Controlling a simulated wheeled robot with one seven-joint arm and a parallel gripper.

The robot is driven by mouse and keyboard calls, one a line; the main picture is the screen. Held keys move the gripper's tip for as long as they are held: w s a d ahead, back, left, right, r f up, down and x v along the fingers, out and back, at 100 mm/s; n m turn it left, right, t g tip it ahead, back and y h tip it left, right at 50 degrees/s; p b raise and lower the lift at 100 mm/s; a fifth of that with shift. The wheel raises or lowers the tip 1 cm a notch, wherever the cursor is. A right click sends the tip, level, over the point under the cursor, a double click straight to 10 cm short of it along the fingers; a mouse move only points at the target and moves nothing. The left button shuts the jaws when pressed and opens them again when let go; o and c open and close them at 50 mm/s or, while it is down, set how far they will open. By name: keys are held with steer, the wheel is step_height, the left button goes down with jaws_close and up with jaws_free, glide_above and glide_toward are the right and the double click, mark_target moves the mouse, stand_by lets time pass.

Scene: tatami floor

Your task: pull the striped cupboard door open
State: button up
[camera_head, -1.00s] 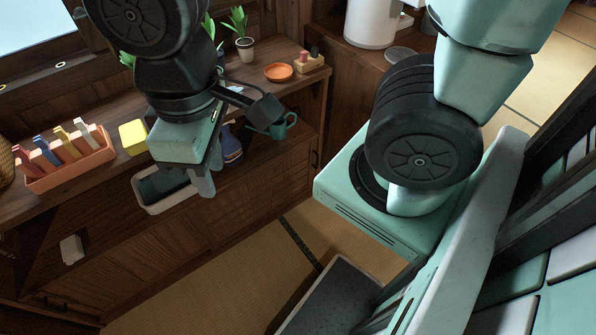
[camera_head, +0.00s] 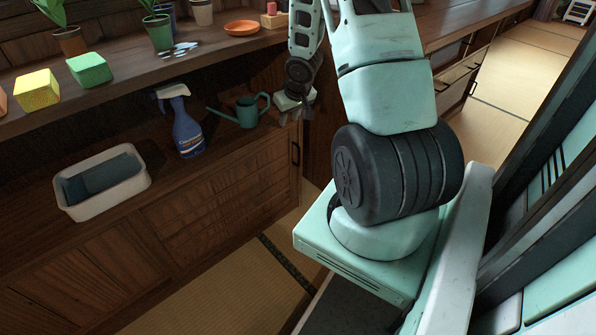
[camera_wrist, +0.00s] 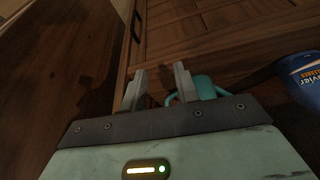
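The cupboard door with grooved stripes (camera_head: 225,205) is in the low wooden cabinet under the open shelf, and it looks shut. Its dark upright handle (camera_head: 295,153) is near the door's right edge. In the wrist view the door (camera_wrist: 205,22) lies ahead at the top, with the handle (camera_wrist: 137,27) at top left. My gripper (camera_head: 297,108) is above the handle, at the cabinet's right end, and apart from it. In the wrist view the two fingers of my gripper (camera_wrist: 160,88) stand apart with nothing between them.
A teal watering can (camera_head: 246,111) stands on the shelf close left of my gripper. A blue spray bottle (camera_head: 186,128) and a white tub (camera_head: 105,190) are farther left. The tatami floor (camera_head: 235,285) before the cabinet is clear.

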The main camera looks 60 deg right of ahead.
steer(key=s+d+f+m+b, duration=0.1)
steer(key=s+d+f+b, duration=0.1)
steer(key=s+d+f, duration=0.3)
steer(key=b, duration=0.8)
glide_toward(298, 165)
steer(key=w+f, duration=0.1)
steer(key=w+d+f, duration=0.1)
steer(key=f, duration=0.1)
steer(key=w+d+f, duration=0.1)
steer(key=shift+w+d+f, duration=0.25)
steer(key=shift+w+f, duration=0.15)
jaws_close()
